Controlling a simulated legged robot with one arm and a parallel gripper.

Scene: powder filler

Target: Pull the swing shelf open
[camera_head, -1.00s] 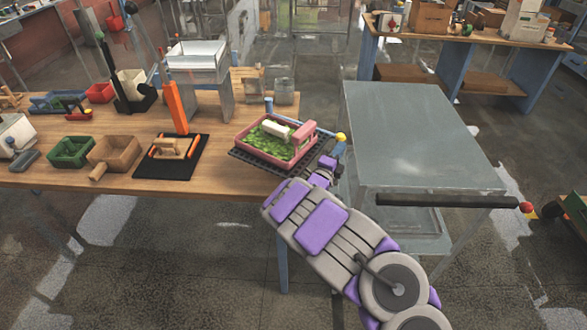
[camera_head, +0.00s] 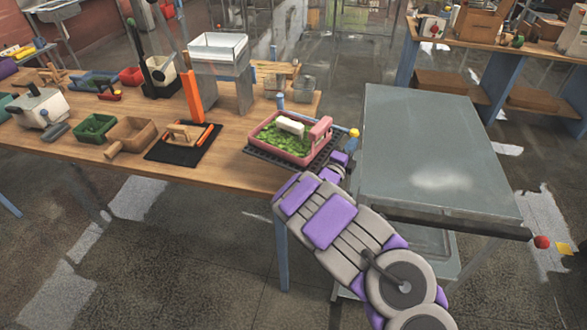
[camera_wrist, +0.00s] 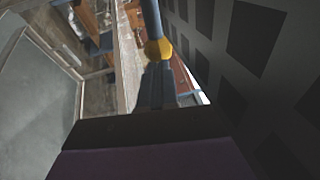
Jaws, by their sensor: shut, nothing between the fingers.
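The swing shelf (camera_head: 262,158) is a dark perforated plate at the right end of the wooden table in the head view. It carries a pink-rimmed bin (camera_head: 268,147) with green contents and a white block. A blue rod with a yellow knob (camera_head: 353,132) sticks out at its right side. In the wrist view the perforated plate (camera_wrist: 215,45) fills the right, and the yellow knob (camera_wrist: 158,50) sits just beyond my fingertips. My gripper (camera_head: 343,158) is shut and empty, just below the knob. In the wrist view its dark fingers (camera_wrist: 157,85) point at the knob; I cannot tell whether they touch.
A grey metal cart (camera_head: 430,150) stands close to the right of my gripper. The wooden table (camera_head: 120,172) holds several bins and tools, an orange post (camera_head: 192,97) and a white hopper (camera_head: 220,50). Open floor lies in front of the table.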

